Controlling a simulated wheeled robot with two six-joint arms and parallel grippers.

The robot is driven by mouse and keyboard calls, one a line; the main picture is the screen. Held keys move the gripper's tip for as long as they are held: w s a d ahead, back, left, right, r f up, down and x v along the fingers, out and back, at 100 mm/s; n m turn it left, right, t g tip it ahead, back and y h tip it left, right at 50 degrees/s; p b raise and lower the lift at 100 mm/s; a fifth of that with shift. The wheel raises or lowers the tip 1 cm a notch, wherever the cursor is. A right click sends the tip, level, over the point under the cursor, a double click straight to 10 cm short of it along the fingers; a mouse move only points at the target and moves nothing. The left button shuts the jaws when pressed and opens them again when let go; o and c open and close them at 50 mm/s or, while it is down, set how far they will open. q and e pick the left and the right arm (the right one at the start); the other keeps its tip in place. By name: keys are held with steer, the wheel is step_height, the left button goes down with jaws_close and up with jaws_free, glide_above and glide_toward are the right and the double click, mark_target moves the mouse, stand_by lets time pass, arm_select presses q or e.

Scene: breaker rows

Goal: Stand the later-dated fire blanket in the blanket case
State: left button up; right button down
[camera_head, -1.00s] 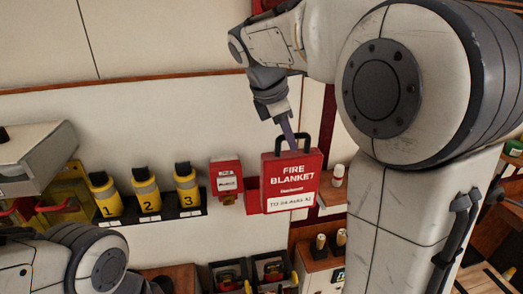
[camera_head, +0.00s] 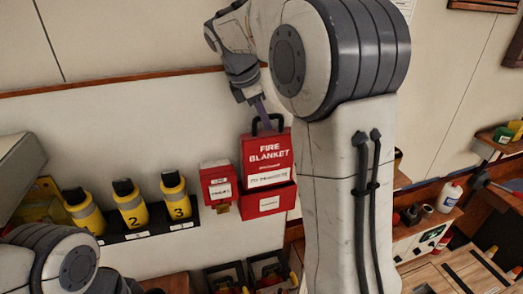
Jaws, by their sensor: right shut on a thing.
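A red fire blanket (camera_head: 266,156) with white lettering and a black top handle hangs upright from my right gripper (camera_head: 262,115), which is shut on it at the handle. Its date label is too small to read now. The red blanket case (camera_head: 265,206) is on the wall directly below. The lower end of the blanket is hidden behind the case's front, so the blanket appears to be partly inside. Whether it touches the case bottom cannot be seen. My left gripper is out of view; only part of my left arm shows at lower left.
A small red box (camera_head: 219,184) is just left of the case. Yellow numbered cylinders (camera_head: 131,207) stand on a black rack further left. A white bottle (camera_head: 449,197) and shelf items are at right. My right arm covers the wall right of the case.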

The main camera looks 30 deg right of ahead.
mark_target(263, 134)
steer(key=shift+s+f, duration=0.1)
steer(key=shift+f, duration=0.2)
step_height(263, 134, down, 5)
steer(key=b, duration=0.4)
steer(key=shift+r, duration=0.15)
step_height(263, 134, down, 5)
steer(key=b, duration=0.5)
steer(key=shift+w+b, duration=0.2)
steer(key=shift+b, duration=0.15)
steer(key=shift+w, duration=0.1)
steer(key=c, duration=1.1)
jaws_free()
steer(key=shift+a, duration=0.1)
